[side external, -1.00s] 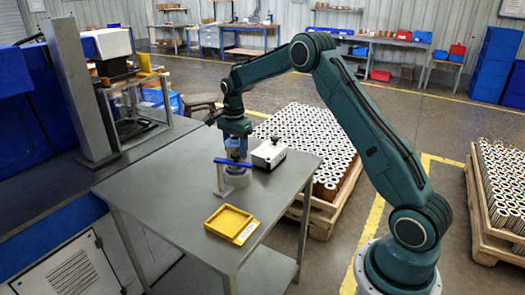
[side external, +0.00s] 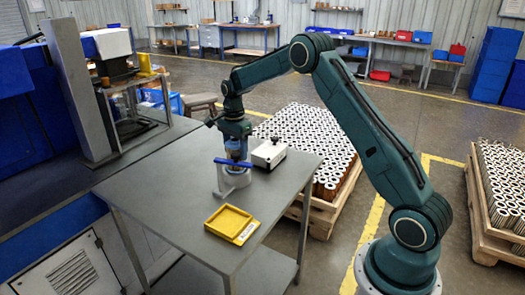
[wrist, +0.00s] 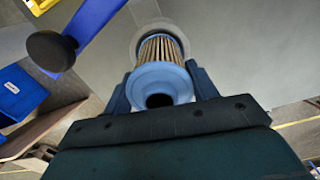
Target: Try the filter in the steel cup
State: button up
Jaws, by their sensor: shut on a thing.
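My gripper (side external: 236,143) is shut on a filter (wrist: 161,77), which has a light blue end cap with a dark hole and a tan pleated body. The filter's blue cap (side external: 236,150) also shows in the side view, upright above the steel cup (side external: 238,177). In the wrist view the filter's far end lines up with the cup's grey round rim (wrist: 140,46). I cannot tell how deep it sits in the cup. A blue bar (side external: 233,163) on a stand crosses in front of the filter and cup; in the wrist view it ends in a black knob (wrist: 52,50).
A white box (side external: 269,153) with dark knobs stands close right of the cup. A yellow tray (side external: 213,223) lies near the table's front edge. The grey table (side external: 160,190) is clear on the left. A pallet of filters (side external: 305,135) stands behind right.

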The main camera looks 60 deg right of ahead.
jog(key=o, duration=1.5)
jog(key=shift+c, duration=0.2)
jog(key=shift+r, duration=0.45)
jog(key=shift+r, duration=0.35)
jog(key=shift+r, duration=0.35)
jog(key=shift+r, duration=3.1)
